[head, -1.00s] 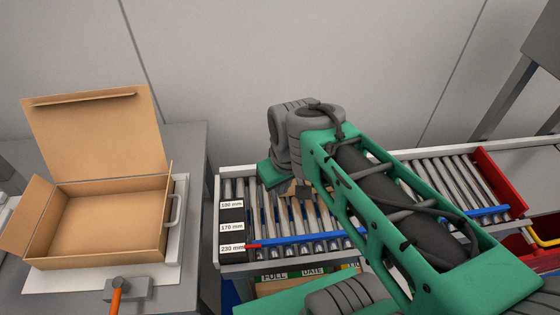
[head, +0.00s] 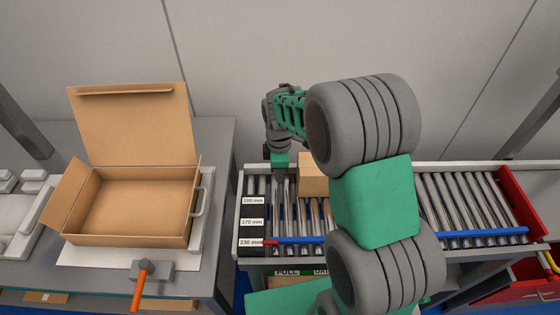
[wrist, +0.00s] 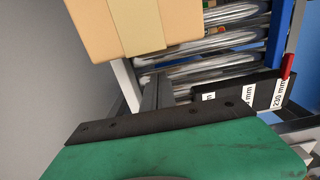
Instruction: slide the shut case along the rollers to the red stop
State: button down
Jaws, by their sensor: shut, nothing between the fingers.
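The shut case (head: 314,175) is a tan cardboard box on the roller track (head: 470,208), towards its left part. My arm hides its right side in the head view. In the wrist view the case (wrist: 95,28) shows at the top with a paler tape strip. The red stop (head: 514,205) is an upright red plate at the track's right end. My gripper (head: 279,176) is shut and empty, low over the rollers just left of the case. Its fingers also show in the wrist view (wrist: 151,92), close to the case; I cannot tell if they touch it.
A blue rail (head: 480,233) runs along the track's front. Size labels (head: 251,222) and a small red pointer sit at its left end. An open cardboard box (head: 130,205) stands on the left table. The rollers between my arm and the red stop are clear.

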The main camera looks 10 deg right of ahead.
jog(key=shift+s+d+f+p, duration=0.15)
jog(key=shift+d+f+p, duration=0.1)
jog(key=shift+d, duration=0.4)
jog(key=shift+s+d+f+p, duration=0.1)
jog(key=shift+d+f+p, duration=0.1)
jog(key=shift+d, duration=0.5)
jog(key=shift+s+d+f+p, duration=0.15)
jog(key=shift+d+f, duration=0.1)
jog(key=shift+d, duration=0.4)
jog(key=s+d+b, duration=0.1)
jog(key=s+d, duration=0.2)
jog(key=d, duration=1.2)
jog(key=s+d+b, duration=0.2)
jog(key=s+d, duration=0.1)
jog(key=d, duration=1.1)
jog(key=s+d+b, duration=0.1)
jog(key=s+d, duration=0.1)
jog(key=d, duration=1.3)
jog(key=shift+s+d, duration=0.35)
jog(key=shift+s, duration=0.05)
jog(key=shift+d+r, duration=0.1)
jog(key=shift+d, duration=0.05)
